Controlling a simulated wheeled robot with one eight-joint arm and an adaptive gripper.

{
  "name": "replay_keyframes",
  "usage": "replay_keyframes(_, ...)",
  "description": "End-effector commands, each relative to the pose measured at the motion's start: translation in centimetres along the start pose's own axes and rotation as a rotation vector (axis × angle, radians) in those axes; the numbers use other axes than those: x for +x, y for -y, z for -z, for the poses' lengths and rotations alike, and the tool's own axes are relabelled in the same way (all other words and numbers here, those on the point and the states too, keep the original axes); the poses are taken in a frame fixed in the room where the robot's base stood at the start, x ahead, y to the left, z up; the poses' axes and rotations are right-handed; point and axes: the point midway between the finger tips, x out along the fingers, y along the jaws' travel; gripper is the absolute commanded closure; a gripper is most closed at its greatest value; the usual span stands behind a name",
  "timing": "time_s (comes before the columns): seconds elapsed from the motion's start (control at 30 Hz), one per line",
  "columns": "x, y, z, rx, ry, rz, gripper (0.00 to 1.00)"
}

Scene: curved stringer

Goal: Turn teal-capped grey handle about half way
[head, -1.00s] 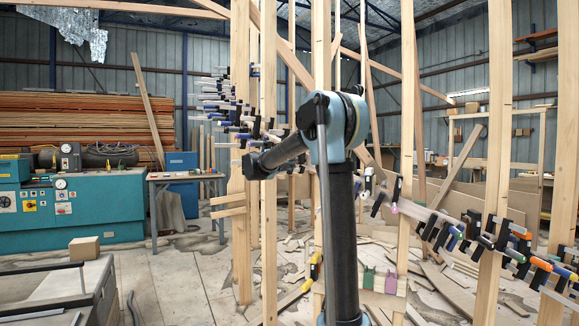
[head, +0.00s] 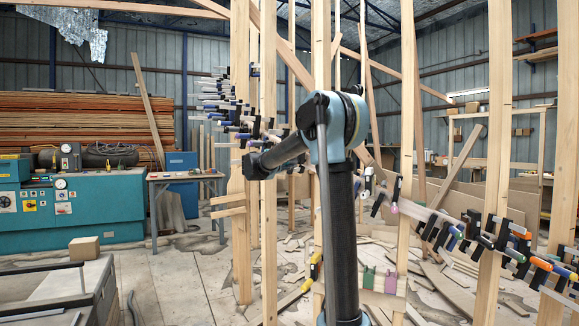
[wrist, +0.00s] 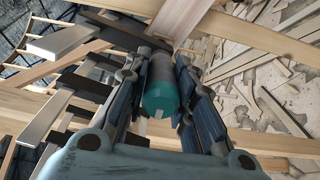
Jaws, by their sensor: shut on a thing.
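The teal-capped grey handle (wrist: 161,88) lies between my gripper's fingers in the wrist view. Its teal end faces the camera, and its grey part runs away toward a dark clamp body. My gripper (wrist: 162,92) is shut on the handle, with one ribbed dark finger on each side of it. A small pale mark shows at the near end of the teal cap. In the head view my arm blocks the middle, and I cannot make out the gripper or this handle there.
Neighbouring clamps with dark jaws and pale bars (wrist: 62,42) sit close on the left in the wrist view. A wooden post (wrist: 180,18) stands just beyond the handle. Wood scraps litter the floor. In the head view, upright posts (head: 498,160) and a row of clamps (head: 470,236) stand at right.

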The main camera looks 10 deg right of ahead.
Motion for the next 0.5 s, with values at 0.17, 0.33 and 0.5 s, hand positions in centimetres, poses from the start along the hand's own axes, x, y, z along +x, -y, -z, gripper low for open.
replay_keyframes(0.17,-0.16,0.06,0.44,0.001,-0.010,0.001,0.56)
replay_keyframes(0.33,-0.11,0.03,0.24,0.001,-0.006,0.001,0.56)
replay_keyframes(0.5,-0.16,0.02,0.14,0.001,-0.004,0.001,0.56)
